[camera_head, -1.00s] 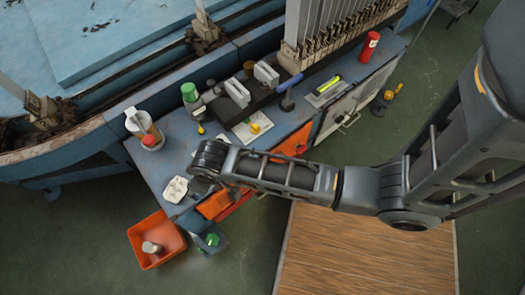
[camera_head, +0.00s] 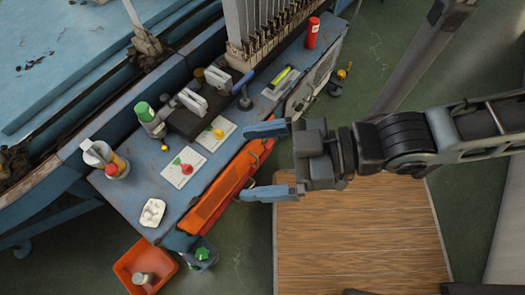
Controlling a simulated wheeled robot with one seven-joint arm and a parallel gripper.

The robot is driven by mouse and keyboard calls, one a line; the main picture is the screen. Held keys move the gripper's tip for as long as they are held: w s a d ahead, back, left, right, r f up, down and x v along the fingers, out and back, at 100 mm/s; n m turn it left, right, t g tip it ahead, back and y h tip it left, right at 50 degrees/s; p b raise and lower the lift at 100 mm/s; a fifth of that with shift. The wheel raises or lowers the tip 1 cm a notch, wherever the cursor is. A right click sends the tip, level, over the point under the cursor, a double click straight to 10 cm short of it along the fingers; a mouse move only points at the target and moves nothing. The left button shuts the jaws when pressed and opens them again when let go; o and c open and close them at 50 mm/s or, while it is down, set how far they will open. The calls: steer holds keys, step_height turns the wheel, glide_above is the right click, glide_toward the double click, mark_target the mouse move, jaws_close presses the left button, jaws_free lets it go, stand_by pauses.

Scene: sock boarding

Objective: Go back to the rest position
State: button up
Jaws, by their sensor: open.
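My gripper (camera_head: 262,160) is open and empty, with two blue fingers spread apart and pointing left. It hangs beside the right edge of the blue workbench (camera_head: 125,193), near the orange strip (camera_head: 222,190) along that edge. My arm reaches in from the right side of the picture. Nothing is held between the fingers.
On the bench are two white cards (camera_head: 183,168), a white dish (camera_head: 153,212), a container (camera_head: 105,158), a green-capped bottle (camera_head: 145,113) and a red cylinder (camera_head: 312,32). An orange bin (camera_head: 130,262) stands on the floor. A wooden platform (camera_head: 350,240) is clear.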

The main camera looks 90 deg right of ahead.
steer(key=shift+s+r, duration=0.2)
steer(key=shift+r, duration=0.45)
steer(key=shift+r, duration=0.1)
steer(key=shift+r+p, duration=0.7)
steer(key=shift+p, duration=0.1)
